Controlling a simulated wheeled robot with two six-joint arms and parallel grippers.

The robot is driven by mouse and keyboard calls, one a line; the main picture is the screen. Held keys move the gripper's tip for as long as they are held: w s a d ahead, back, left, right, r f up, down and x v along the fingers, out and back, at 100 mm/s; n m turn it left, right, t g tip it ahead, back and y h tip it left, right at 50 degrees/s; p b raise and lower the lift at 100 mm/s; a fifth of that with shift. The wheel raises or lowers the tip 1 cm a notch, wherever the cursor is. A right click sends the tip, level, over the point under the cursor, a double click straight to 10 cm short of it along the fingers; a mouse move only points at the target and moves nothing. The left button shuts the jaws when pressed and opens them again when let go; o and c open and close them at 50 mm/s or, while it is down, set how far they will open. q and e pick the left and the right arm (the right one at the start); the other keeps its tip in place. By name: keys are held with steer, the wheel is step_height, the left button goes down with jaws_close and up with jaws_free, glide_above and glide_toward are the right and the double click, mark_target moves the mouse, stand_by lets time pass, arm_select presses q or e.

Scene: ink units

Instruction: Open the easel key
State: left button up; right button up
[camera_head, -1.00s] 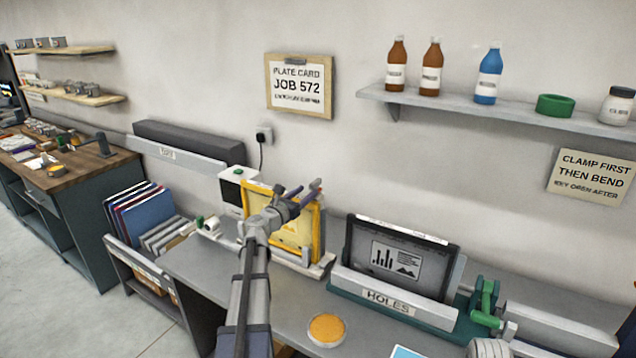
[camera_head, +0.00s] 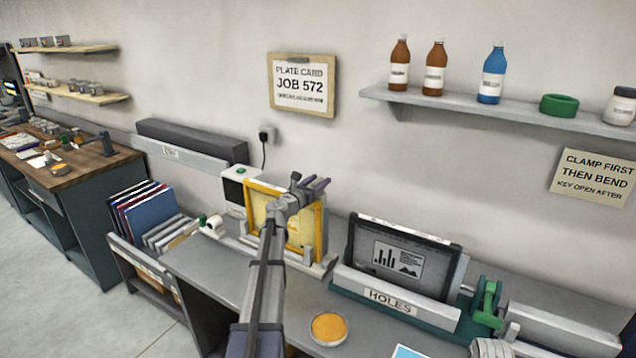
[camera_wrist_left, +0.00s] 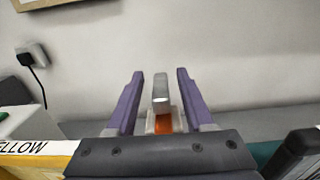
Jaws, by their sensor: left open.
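A yellow-framed screen (camera_head: 321,225) stands on an easel (camera_head: 322,268) on the bench, partly behind my left arm; its edge, lettered "...LLOW", also shows in the wrist view (camera_wrist_left: 40,149). My left gripper (camera_head: 311,183) is open at the top of the yellow frame. In the wrist view, a short grey upright piece (camera_wrist_left: 161,92) with an orange part (camera_wrist_left: 163,125) at its foot stands between the two purple fingers, with gaps on both sides; it looks like the easel key. The key cannot be made out in the head view. My right gripper is not seen.
A dark screen (camera_head: 400,255) sits right of the easel behind a "HOLES" rail (camera_head: 392,300), beside a green clamp-like device (camera_head: 488,302). A dish of orange stuff (camera_head: 328,328) is on the bench front. A plug (camera_head: 266,134) and cord hang on the wall behind.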

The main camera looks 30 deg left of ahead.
arm_select(q)
jaws_close()
stand_by(0.3)
stand_by(1.1)
